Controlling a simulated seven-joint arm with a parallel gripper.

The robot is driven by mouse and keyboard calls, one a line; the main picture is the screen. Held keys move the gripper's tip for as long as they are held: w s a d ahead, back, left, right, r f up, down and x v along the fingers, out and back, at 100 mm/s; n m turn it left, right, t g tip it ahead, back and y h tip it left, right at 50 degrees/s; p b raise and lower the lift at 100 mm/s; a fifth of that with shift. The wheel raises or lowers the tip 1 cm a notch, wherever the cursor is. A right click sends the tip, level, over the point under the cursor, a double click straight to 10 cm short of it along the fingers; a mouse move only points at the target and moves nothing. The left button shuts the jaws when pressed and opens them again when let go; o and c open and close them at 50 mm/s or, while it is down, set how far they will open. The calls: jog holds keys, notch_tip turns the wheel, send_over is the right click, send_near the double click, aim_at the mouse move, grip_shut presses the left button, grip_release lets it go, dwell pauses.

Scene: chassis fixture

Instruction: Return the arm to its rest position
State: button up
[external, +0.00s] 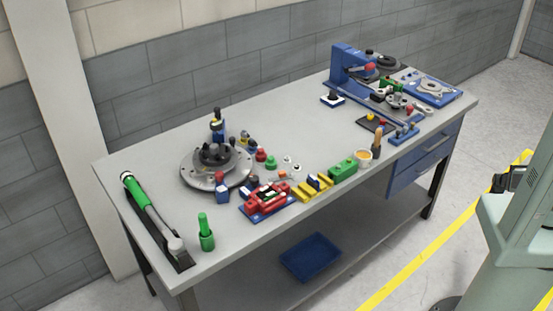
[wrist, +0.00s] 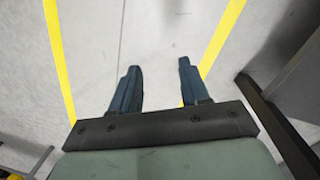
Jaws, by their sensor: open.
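My gripper (wrist: 157,70) shows in the wrist view with its two blue fingers apart and nothing between them. It points at the bare grey floor (wrist: 160,30), clear of the workbench. In the external view, pale green parts of my arm (external: 520,235) stand at the right edge, apart from the bench. A small dark part shows beside them, but I cannot tell whether it belongs to my gripper, whose fingers are not clear there.
The grey workbench (external: 240,260) carries a round fixture (external: 187,172), a red fixture (external: 267,199), a green-handled tool (external: 150,210) and a blue stand (external: 345,62). A blue tray (external: 311,257) lies below. Yellow floor lines (external: 440,240) cross open floor between bench and arm.

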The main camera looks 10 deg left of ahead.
jog(key=s+a+n+g, duration=0.2)
jog(key=s+a, duration=0.2)
jog(key=s, duration=0.8)
jog(key=s+a+n+g, duration=0.1)
jog(key=s+a+g, duration=0.2)
jog(key=s, duration=0.9)
jog(key=shift+s+a+r+n+g+y, duration=0.3)
jog(key=shift+a+r+n, duration=0.1)
jog(key=shift+a, duration=0.75)
